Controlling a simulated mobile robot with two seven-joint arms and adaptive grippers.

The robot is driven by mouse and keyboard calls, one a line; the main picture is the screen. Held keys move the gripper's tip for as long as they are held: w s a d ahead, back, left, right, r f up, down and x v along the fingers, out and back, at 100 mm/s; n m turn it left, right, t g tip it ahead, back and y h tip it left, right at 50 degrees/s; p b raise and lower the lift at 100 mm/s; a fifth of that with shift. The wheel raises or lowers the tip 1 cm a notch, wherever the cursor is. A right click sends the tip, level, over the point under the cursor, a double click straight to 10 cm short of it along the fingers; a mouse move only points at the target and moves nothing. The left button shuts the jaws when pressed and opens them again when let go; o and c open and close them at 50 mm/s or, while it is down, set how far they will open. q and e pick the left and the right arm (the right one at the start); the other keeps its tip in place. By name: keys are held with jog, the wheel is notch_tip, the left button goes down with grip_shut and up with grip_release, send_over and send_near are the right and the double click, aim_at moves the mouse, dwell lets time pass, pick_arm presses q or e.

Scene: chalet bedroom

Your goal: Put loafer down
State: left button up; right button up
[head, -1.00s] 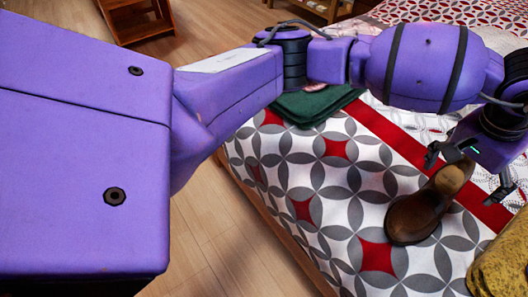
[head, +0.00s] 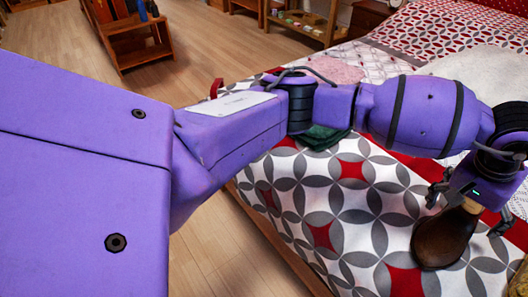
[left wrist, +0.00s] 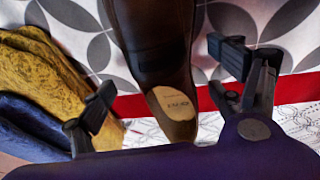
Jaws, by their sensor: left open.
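The brown loafer (head: 441,238) rests on the patterned bedspread (head: 335,205) at the right of the head view, its tan insole facing up. My left gripper (head: 468,212) is above the loafer's heel end with its fingers spread. In the left wrist view the loafer (left wrist: 155,40) runs between the open fingers of my left gripper (left wrist: 165,90), with a visible gap on either side. The insole (left wrist: 172,103) shows printed lettering. My right gripper is not in view.
A mustard-yellow folded cloth (left wrist: 50,80) lies beside the loafer, with a dark blue one (left wrist: 28,128) next to it. A dark green folded cloth (head: 322,138) is partly behind my left arm. A wooden shelf (head: 130,40) stands on the floor at the back left.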

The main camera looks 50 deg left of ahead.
pick_arm(q)
jog(key=x, duration=0.2)
jog(key=shift+f, duration=0.3)
jog(key=shift+r, duration=0.1)
jog(key=shift+c, duration=0.9)
jog(key=shift+r, duration=0.1)
jog(key=c, duration=1.6)
jog(key=shift+o, duration=0.2)
